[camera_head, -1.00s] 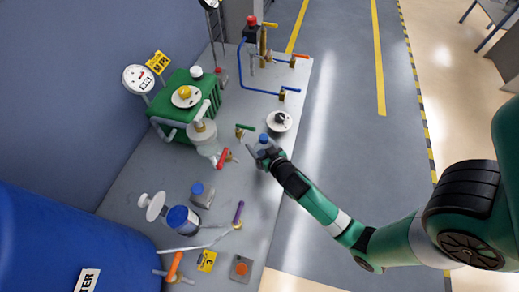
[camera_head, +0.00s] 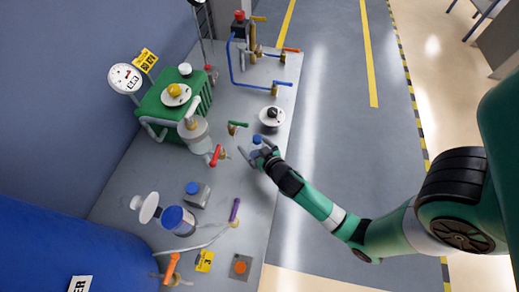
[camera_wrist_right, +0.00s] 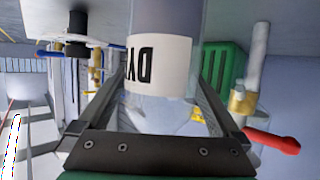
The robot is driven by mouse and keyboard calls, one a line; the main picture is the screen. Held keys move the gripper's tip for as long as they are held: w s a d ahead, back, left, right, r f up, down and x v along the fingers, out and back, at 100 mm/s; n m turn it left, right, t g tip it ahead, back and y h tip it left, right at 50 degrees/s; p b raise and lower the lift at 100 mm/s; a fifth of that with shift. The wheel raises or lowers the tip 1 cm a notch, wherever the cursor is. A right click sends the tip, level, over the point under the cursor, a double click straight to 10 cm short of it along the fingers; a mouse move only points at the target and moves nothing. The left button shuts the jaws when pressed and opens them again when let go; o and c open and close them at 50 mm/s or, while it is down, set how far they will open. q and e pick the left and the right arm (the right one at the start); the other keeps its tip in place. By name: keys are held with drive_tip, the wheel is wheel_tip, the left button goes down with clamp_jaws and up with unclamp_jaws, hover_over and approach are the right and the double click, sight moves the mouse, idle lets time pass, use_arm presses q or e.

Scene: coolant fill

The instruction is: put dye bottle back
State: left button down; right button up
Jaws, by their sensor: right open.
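The dye bottle, with a blue cap (camera_head: 257,140), stands on the bench near its right edge, below the green-handled valve. In the right wrist view its white label (camera_wrist_right: 160,65) fills the upper middle, with the lettering upside down. My right gripper (camera_head: 256,155) is open at the bottle, coming from the lower right. In the right wrist view its fingers (camera_wrist_right: 163,105) lie one on each side of the bottle, with a narrow gap on each side. The bottle's base is hidden in the head view. My left gripper is not in view.
A red-handled valve (camera_head: 216,155) stands left of the bottle, and a round black-knobbed dial (camera_head: 271,116) stands above it. A green tank unit (camera_head: 185,98), a blue-capped jar (camera_head: 178,219) and a big blue barrel (camera_head: 60,245) occupy the left. Bare bench lies below the bottle.

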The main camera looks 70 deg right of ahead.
drive_tip(key=v, duration=1.1)
drive_tip(key=shift+s+a+r, duration=0.15)
drive_tip(key=shift+s+a, duration=0.05)
drive_tip(key=shift+s, duration=0.05)
